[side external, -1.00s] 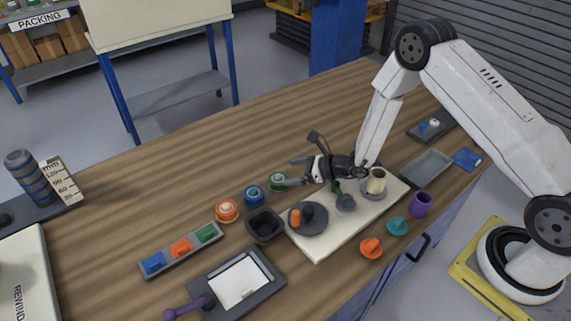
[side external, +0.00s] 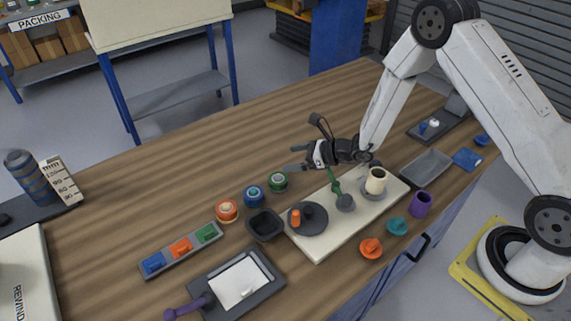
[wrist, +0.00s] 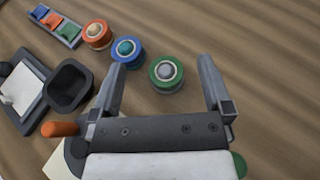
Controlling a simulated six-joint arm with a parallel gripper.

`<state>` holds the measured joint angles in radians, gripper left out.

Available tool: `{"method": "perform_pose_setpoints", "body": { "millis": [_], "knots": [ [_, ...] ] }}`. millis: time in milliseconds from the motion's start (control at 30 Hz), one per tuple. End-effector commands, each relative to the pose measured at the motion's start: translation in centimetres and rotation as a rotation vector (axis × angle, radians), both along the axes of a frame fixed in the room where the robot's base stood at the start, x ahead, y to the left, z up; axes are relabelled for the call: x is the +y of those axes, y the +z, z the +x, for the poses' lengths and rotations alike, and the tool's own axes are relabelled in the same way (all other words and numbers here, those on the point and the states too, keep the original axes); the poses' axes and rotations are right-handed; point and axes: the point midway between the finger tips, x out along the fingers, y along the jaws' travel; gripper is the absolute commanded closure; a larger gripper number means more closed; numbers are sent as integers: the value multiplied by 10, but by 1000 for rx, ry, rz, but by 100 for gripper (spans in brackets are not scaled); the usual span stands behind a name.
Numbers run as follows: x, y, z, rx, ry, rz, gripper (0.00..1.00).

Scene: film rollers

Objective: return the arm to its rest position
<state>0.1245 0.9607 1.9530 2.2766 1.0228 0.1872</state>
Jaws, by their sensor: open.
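My gripper (side external: 300,160) is open and empty in the side external view, above the wooden table just behind the cream board. In the wrist view its two fingers (wrist: 166,85) are spread wide. The green roller (wrist: 166,72) appears between the fingers there but is not gripped. In the side external view the green roller (side external: 278,181) stands on the table to the lower left of the fingertips, with a gap visible. The blue roller (side external: 254,195) and the orange roller (side external: 227,211) stand in a row beside it.
The cream board (side external: 322,247) holds a dark disc (side external: 308,218), a green-handled tool (side external: 340,196) and a cream cup (side external: 376,180). A black bin (side external: 265,224), a grey tray (side external: 426,167) and a purple cup (side external: 421,203) stand nearby. The table behind is clear.

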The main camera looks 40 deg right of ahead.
Motion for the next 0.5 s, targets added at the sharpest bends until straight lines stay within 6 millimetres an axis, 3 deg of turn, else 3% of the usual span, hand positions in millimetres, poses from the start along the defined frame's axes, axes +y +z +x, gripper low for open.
{"method": "perform_pose_setpoints", "body": {
  "millis": [500],
  "knots": [
    [6,4,-6,2,52,-26,0]
  ]
}}
